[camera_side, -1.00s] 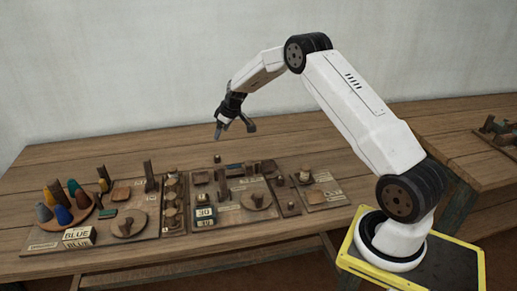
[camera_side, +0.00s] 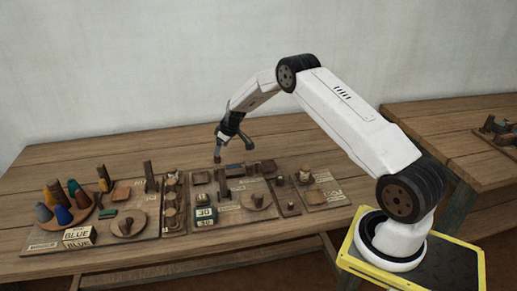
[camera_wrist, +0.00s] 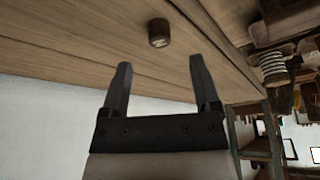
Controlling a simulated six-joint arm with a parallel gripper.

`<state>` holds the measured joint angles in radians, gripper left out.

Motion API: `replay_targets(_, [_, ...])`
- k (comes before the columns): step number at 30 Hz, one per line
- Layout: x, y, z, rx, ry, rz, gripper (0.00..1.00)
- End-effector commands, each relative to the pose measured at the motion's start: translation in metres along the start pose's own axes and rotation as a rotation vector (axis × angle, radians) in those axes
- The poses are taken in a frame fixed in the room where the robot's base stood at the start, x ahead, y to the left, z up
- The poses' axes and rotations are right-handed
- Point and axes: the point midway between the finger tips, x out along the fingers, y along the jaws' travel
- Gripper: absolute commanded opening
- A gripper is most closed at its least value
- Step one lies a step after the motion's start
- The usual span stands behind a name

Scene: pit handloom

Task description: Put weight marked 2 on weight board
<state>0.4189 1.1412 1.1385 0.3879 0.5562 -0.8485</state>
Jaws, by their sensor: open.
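A small dark round weight (camera_wrist: 158,33) stands on bare table wood in the wrist view. In the side view the weight (camera_side: 217,160) is at the back of the table, just below a fingertip. My gripper (camera_wrist: 160,62) is open and empty, with the weight ahead of the gap between its fingers. In the side view my gripper (camera_side: 232,150) hangs above the back of the boards. A marked board (camera_side: 335,197) lies at the right end of the row; I cannot tell whether it is the weight board.
Coloured cones (camera_side: 54,191) stand on a round tray at the left. A block marked BLUE (camera_side: 79,237) and a block marked 30 (camera_side: 205,213) are at the front. Upright posts (camera_side: 148,171) rise from the boards. The table behind the row is mostly clear.

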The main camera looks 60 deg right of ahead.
Motion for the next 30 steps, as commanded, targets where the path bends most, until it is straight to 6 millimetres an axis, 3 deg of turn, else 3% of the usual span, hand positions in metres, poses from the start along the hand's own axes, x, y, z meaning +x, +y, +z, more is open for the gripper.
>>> replay_targets(8, [0.003, 0.0, 0.0, 0.0, 0.0, 0.0, 0.79])
replay_targets(24, [0.046, 0.001, -0.001, -0.001, 0.0, -0.001, 0.79])
replay_targets(30, [0.052, 0.0, -0.001, -0.001, 0.001, -0.001, 0.79])
